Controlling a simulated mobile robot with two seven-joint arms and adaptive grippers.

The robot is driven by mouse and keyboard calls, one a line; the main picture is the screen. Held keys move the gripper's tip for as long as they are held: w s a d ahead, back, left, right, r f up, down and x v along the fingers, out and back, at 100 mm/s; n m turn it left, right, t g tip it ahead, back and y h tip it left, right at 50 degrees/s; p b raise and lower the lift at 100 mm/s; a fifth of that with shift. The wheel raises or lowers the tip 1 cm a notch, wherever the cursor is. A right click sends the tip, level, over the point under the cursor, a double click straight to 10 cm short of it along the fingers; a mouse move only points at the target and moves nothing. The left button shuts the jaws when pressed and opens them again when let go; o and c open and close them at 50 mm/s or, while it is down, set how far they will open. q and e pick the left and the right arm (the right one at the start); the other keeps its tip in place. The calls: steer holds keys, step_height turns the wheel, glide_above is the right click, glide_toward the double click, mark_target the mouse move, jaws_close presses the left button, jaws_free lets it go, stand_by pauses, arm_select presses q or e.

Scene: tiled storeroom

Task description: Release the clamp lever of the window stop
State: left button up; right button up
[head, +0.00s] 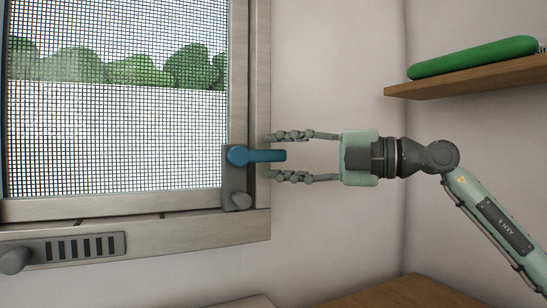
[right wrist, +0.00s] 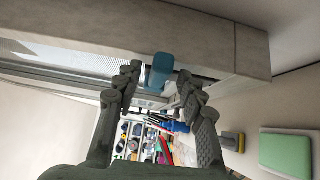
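The window stop's blue clamp lever (head: 258,155) sits on a dark grey plate (head: 236,190) at the window frame's lower right. It points sideways to the right, roughly level. My right gripper (head: 272,157) is open, with one finger above and one below the lever's free end in the head view. In the right wrist view the lever (right wrist: 160,70) shows between the two fingertips (right wrist: 158,90). I see a gap on each side; contact is not clear. My left gripper is not in view.
The window frame (head: 130,235) and its mesh screen (head: 120,130) fill the left. A grey slotted bar with a knob (head: 80,248) is below. A shelf (head: 470,77) with a green roll (head: 473,58) is at upper right. A wooden surface (head: 385,293) is at the bottom.

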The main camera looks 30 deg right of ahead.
steer(key=shift+s, duration=0.1)
steer(key=shift+c, duration=0.9)
jaws_close()
steer(key=shift+d+r, duration=0.1)
steer(key=shift+d, duration=0.05)
